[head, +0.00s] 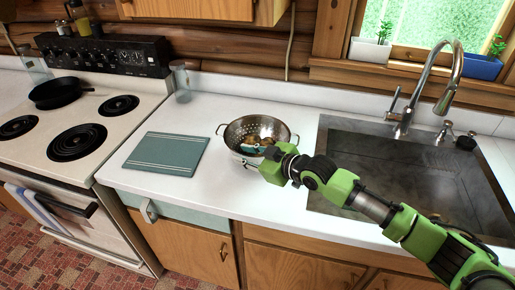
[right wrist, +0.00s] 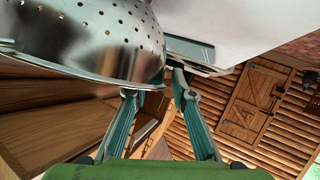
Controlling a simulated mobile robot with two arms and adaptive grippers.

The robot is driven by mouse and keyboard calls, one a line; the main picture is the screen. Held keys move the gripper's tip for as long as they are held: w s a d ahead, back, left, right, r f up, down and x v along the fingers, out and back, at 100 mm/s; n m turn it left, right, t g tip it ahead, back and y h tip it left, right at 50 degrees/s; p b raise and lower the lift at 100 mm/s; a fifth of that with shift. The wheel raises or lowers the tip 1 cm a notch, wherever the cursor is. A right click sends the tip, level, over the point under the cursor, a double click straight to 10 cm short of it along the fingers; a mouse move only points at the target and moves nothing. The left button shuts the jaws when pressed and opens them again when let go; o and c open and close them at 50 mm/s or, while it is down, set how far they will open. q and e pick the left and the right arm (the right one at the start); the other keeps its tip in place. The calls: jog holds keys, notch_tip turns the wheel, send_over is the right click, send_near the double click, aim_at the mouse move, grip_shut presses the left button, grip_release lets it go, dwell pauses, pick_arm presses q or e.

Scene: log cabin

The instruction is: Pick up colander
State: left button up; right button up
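The metal colander (head: 240,130) stands on the white counter left of the sink in the head view, with a loop handle on each side. In the right wrist view the colander's perforated wall (right wrist: 88,38) fills the upper left, close to the fingertips. The right gripper's teal fingers (right wrist: 156,86) are apart, with nothing visibly clamped between them. My left gripper is not in view.
A teal board (head: 166,154) lies left of the colander. A glass jar (head: 181,83) stands behind the board. The stove with a black pan (head: 55,93) is at the left. The sink (head: 345,140) and faucet (head: 443,80) are at the right. The counter's front edge is close.

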aim_at(237, 153)
jog(key=x, duration=0.3)
jog(key=shift+w+p, duration=0.2)
jog(key=shift+p, duration=0.1)
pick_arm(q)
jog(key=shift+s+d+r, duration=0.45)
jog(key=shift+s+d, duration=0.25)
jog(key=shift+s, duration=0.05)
pick_arm(e)
jog(key=shift+w+a+f, duration=0.15)
jog(key=shift+a, duration=0.05)
grip_shut()
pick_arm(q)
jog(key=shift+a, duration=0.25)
pick_arm(e)
jog(key=shift+w, duration=0.1)
jog(key=shift+r, duration=0.2)
